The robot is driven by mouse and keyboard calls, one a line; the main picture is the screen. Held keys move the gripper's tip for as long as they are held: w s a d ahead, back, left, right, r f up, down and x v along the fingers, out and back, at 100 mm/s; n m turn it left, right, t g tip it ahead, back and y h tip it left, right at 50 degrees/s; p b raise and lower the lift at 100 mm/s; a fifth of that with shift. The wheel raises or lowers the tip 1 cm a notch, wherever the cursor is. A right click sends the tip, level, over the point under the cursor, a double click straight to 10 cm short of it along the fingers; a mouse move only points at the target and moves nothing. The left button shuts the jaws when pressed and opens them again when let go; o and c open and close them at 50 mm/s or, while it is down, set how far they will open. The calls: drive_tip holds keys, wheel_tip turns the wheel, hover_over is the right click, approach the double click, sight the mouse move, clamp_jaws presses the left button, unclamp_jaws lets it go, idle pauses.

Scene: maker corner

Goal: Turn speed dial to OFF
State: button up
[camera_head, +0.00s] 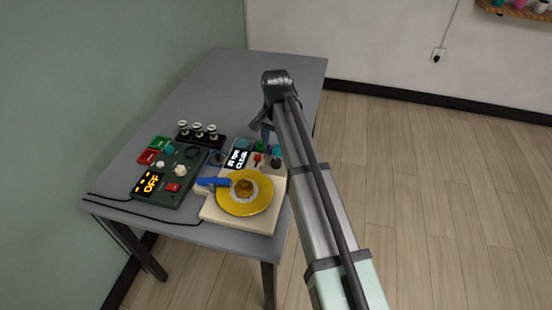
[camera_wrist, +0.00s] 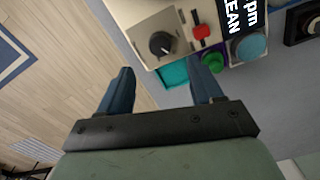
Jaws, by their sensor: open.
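The speed dial is likely the black round knob (camera_wrist: 162,44) on a grey plate of a cream machine (camera_wrist: 125,10). In the head view, that machine (camera_head: 213,215) carries a yellow disc and a black display, and the knob (camera_head: 276,162) shows small beside my arm. In the head view, the gripper (camera_head: 267,130) is mostly hidden behind my arm. The knob's setting is too small to read.
A dark control box (camera_head: 185,197) with a lit "OFF" display stands left on the grey table (camera_head: 225,75). The table's back is clear.

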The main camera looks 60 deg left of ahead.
sight(276, 161)
wheel_tip(276, 161, down, 8)
drive_tip(key=shift+f, duration=0.15)
idle(0.3)
drive_tip(key=shift+c, duration=0.3)
drive_tip(key=c, duration=1)
drive_tip(key=shift+n, duration=0.4)
drive_tip(key=n, duration=0.5)
drive_tip(key=shift+n, duration=0.3)
drive_tip(key=n, duration=0.5)
drive_tip(key=shift+n, duration=0.4)
